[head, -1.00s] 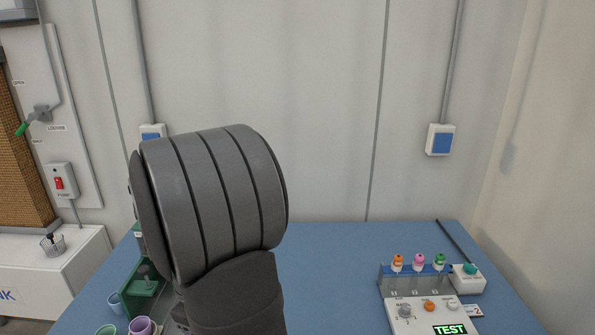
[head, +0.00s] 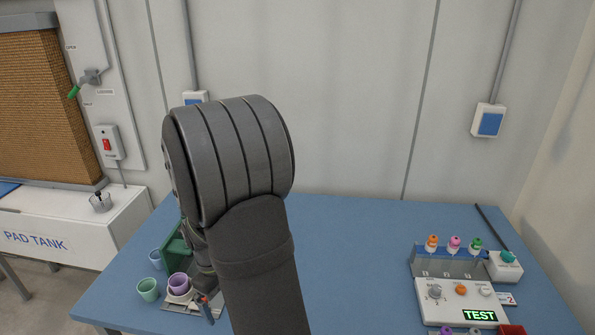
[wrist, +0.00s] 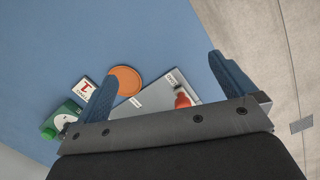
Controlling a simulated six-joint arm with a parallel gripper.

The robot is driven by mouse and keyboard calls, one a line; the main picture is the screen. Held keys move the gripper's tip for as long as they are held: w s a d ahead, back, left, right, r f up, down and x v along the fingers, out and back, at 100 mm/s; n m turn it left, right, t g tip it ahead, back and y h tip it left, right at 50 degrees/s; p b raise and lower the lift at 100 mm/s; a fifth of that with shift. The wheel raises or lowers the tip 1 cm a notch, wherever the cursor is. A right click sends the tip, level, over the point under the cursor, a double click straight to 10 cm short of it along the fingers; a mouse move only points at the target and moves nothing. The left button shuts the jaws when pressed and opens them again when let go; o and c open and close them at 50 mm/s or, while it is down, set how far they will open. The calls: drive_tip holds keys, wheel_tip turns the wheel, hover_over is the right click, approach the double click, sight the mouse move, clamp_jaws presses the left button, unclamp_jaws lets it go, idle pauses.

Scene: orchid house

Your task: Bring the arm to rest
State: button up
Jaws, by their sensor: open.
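My gripper (wrist: 162,70) is open in the wrist view, its two blue fingers wide apart with nothing held between them. It hangs over the blue bench (wrist: 150,30). An orange disc (wrist: 125,78) and a grey plate (wrist: 152,98) with a red part (wrist: 183,101) show between the fingers, beyond the gripper's bar. In the head view my bulky grey arm link fills the middle and hides part of the bench; I cannot make out the gripper there.
A white control box (head: 455,303) reading TEST and a rack (head: 448,262) with several coloured-topped vials stand at right. Green (head: 148,289) and purple (head: 179,284) pots stand at left. A white tank (head: 60,225) is beyond the bench. The bench's middle right is clear.

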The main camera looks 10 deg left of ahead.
drive_tip(key=w+a+r+n+t, duration=0.2)
drive_tip(key=w+r, duration=0.6)
drive_tip(key=r, duration=0.2)
drive_tip(key=w+a+r+n+t, duration=0.2)
drive_tip(key=w+a+r, duration=0.1)
drive_tip(key=w+r, duration=0.65)
drive_tip(key=d+x, duration=0.1)
drive_tip(key=x, duration=0.7)
drive_tip(key=shift+s+f+t, duration=0.15)
drive_tip(key=shift+t, duration=0.15)
drive_tip(key=v, duration=1)
